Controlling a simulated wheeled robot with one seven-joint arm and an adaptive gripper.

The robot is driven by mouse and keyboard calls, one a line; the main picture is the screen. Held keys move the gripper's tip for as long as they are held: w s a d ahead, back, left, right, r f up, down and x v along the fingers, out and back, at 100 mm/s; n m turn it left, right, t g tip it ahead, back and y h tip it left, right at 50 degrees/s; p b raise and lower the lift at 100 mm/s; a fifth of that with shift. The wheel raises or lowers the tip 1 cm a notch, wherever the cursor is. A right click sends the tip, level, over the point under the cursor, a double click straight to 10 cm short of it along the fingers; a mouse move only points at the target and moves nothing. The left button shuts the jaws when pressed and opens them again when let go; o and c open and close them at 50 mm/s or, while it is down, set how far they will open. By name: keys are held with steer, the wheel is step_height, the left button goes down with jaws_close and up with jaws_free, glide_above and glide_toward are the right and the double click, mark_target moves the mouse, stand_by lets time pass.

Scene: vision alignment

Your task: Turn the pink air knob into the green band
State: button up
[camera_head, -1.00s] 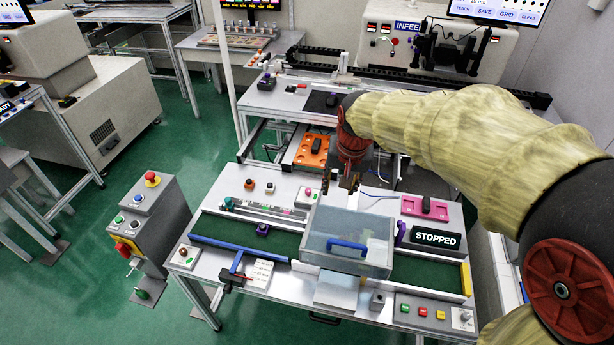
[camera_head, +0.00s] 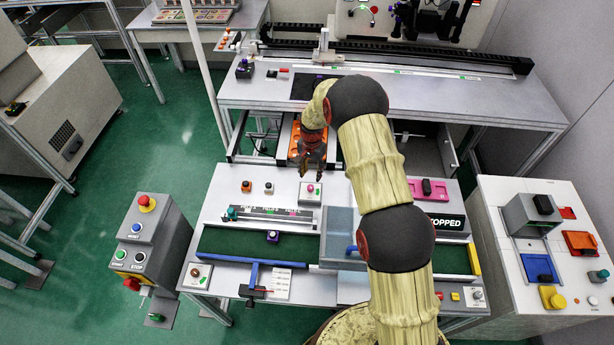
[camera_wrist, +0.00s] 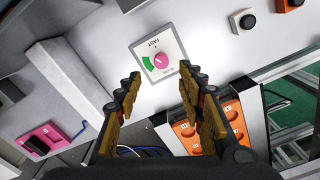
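The pink air knob (camera_wrist: 161,60) sits on a square white dial plate (camera_wrist: 175,48) in the wrist view, its label upside down. A green band (camera_wrist: 148,63) curves along the knob's left side, apart from it. Where the knob's mark points is too small to tell. In the head view the knob (camera_head: 311,188) is on the back part of the grey bench. My gripper (camera_wrist: 160,74) is open and empty, its two fingers apart with the dial just beyond the tips. In the head view my gripper (camera_head: 313,172) hangs just behind the knob.
Black and orange buttons (camera_head: 247,186) are left of the knob. An orange tray (camera_wrist: 230,120) lies near my right finger. A pink device (camera_wrist: 45,140) sits at left in the wrist view.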

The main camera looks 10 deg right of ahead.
mark_target(310, 186)
steer(key=shift+w+f, duration=0.2)
steer(key=shift+f, duration=0.6)
step_height(310, 186, down, 7)
steer(key=shift+f+p, duration=0.15)
steer(key=shift+p, duration=0.15)
steer(key=shift+c, duration=0.7)
steer(key=c, duration=0.7)
jaws_close()
